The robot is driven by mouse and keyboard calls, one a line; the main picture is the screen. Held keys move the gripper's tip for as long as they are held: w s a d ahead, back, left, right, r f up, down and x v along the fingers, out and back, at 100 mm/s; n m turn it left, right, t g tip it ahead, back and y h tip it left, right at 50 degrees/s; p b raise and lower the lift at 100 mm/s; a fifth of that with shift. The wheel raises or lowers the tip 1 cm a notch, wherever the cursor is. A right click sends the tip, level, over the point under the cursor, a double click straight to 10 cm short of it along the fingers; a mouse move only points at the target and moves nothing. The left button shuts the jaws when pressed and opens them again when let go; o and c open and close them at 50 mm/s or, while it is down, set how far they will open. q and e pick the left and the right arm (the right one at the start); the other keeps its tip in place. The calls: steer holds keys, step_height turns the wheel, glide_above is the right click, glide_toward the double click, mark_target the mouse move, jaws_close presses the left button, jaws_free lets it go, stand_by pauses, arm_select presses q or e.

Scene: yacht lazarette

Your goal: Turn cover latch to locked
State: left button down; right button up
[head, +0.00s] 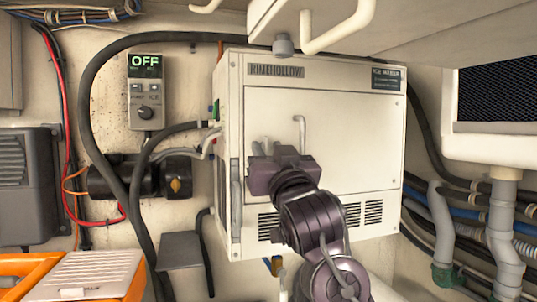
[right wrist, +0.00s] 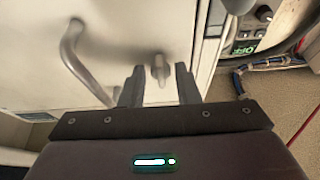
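The ice maker (head: 330,100) is a white box with a flat front cover (head: 350,150) on the back wall. The cover latch (right wrist: 160,69) is a small grey knob with a short lever, seen in the right wrist view between my right fingertips. In the head view the gripper largely hides it. My right gripper (right wrist: 160,84) is open, its two fingers on either side of the latch; I cannot tell whether they touch it. In the head view the right gripper (head: 266,152) is in front of the cover, left of the curved cover handle (head: 300,128). My left gripper is out of view.
A control panel (head: 145,90) left of the ice maker reads OFF. Black hoses (head: 95,100) loop beside it. A white grab handle (head: 340,30) hangs above the cover. Pipes (head: 505,220) run at the right. An orange case (head: 95,275) stands at lower left.

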steer(key=shift+o, duration=1)
steer(key=shift+f, duration=0.1)
steer(key=shift+s+f, duration=0.1)
steer(key=shift+f, duration=0.05)
steer(key=b+v, duration=0.3)
steer(key=v, duration=0.4)
steer(key=shift+s, duration=0.2)
